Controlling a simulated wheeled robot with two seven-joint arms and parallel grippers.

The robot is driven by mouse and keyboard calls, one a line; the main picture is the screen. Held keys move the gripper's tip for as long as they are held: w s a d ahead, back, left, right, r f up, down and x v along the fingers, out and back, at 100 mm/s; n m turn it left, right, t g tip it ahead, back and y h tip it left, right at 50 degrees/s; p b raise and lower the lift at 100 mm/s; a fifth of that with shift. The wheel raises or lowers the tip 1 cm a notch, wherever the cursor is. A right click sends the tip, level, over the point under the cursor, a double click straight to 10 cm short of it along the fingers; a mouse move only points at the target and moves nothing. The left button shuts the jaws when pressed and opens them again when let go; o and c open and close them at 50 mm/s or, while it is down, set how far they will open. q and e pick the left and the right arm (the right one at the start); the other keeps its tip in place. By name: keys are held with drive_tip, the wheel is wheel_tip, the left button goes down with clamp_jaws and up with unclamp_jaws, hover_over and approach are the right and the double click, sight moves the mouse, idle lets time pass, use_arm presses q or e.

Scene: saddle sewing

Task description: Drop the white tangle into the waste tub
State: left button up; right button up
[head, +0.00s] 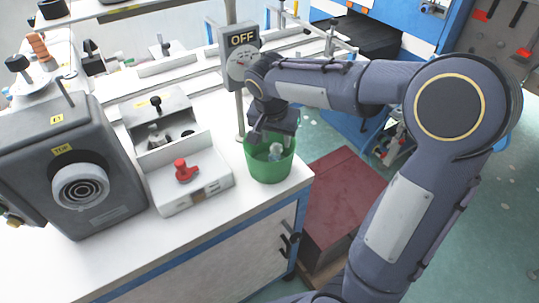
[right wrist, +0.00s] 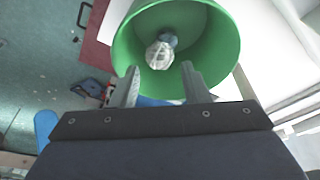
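The green waste tub (head: 268,172) stands upright at the right front corner of the white bench, and fills the upper middle of the right wrist view (right wrist: 222,50). The white tangle (right wrist: 159,55) is inside the tub, beyond my fingertips, with a bluish-grey bit beside it. In the head view a pale piece of it (head: 276,151) shows inside the tub. My right gripper (right wrist: 160,80) is open over the tub's rim, its two fingers apart with nothing between them; it also shows in the head view (head: 268,138). My left gripper is not in view.
A grey box with a red knob (head: 186,172) stands left of the tub, and a dark machine (head: 75,160) beyond it. A post with an OFF sign (head: 241,60) rises behind the tub. A dark red box (head: 345,195) is on the floor right of the bench.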

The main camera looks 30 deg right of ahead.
drive_tip(key=shift+o, duration=1.2)
drive_tip(key=v, duration=0.7)
drive_tip(key=shift+r, duration=0.4)
drive_tip(key=shift+s, duration=0.1)
drive_tip(key=s+a+f+n+t+y, duration=0.1)
drive_tip(key=s+a+f+n+y, duration=0.1)
drive_tip(key=s, duration=0.8)
drive_tip(key=s+a+f+n+t+y, duration=0.2)
drive_tip(key=s+a+f+n+y, duration=0.1)
drive_tip(key=s, duration=0.7)
wheel_tip(320, 180, down, 2)
drive_tip(key=n+y, duration=0.1)
drive_tip(key=n, duration=0.2)
drive_tip(key=shift+a+f, duration=0.15)
drive_tip(key=shift+a, duration=0.1)
